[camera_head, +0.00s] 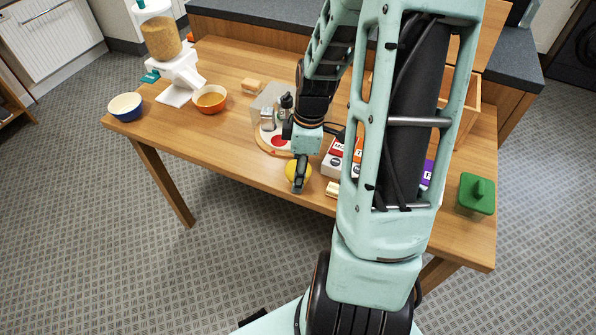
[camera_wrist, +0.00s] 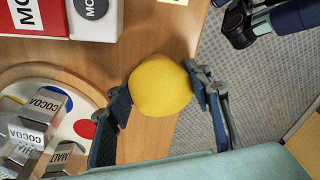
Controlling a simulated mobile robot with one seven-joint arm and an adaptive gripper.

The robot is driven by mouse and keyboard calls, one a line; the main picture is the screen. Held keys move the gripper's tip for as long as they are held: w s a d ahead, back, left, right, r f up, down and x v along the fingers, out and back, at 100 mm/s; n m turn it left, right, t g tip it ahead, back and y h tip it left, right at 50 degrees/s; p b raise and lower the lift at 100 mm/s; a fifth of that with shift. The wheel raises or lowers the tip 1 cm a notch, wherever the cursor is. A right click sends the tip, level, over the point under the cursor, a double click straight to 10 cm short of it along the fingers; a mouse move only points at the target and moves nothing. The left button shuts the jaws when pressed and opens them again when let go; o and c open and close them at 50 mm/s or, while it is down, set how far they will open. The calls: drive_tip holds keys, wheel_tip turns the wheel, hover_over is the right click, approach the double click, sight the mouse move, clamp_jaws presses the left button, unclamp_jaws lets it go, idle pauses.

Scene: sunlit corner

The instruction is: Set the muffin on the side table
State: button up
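A smooth yellow rounded thing (camera_wrist: 160,85), perhaps the muffin, lies between the two fingers of my gripper (camera_wrist: 163,88). The fingertips appear to touch it on both sides. In the head view the yellow thing (camera_head: 292,171) is at the near edge of the wooden table (camera_head: 225,150), partly covered by my gripper (camera_head: 299,184). Whether it touches the tabletop is unclear. No other thing is clearly a muffin. I cannot tell which surface is the side table; a wooden piece of furniture (camera_head: 12,108) shows at the far left.
A round board (camera_head: 262,140) with metal tins stands behind my gripper. White and red boxes (camera_head: 333,158) are to its right, a green lidded box (camera_head: 476,194) farther right. An orange bowl (camera_head: 210,99), a blue bowl (camera_head: 126,106) and a dispenser (camera_head: 165,50) are left. The front-left tabletop is clear.

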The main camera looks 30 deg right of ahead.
drive_tip(key=o, duration=0.5)
drive_tip(key=r, duration=0.4)
drive_tip(key=d+r+p, duration=0.1)
drive_tip(key=r, duration=0.3)
drive_tip(key=r+p, duration=0.1)
drive_tip(key=r, duration=0.3)
drive_tip(key=shift+s+d+r, duration=0.15)
drive_tip(key=shift+d, duration=0.1)
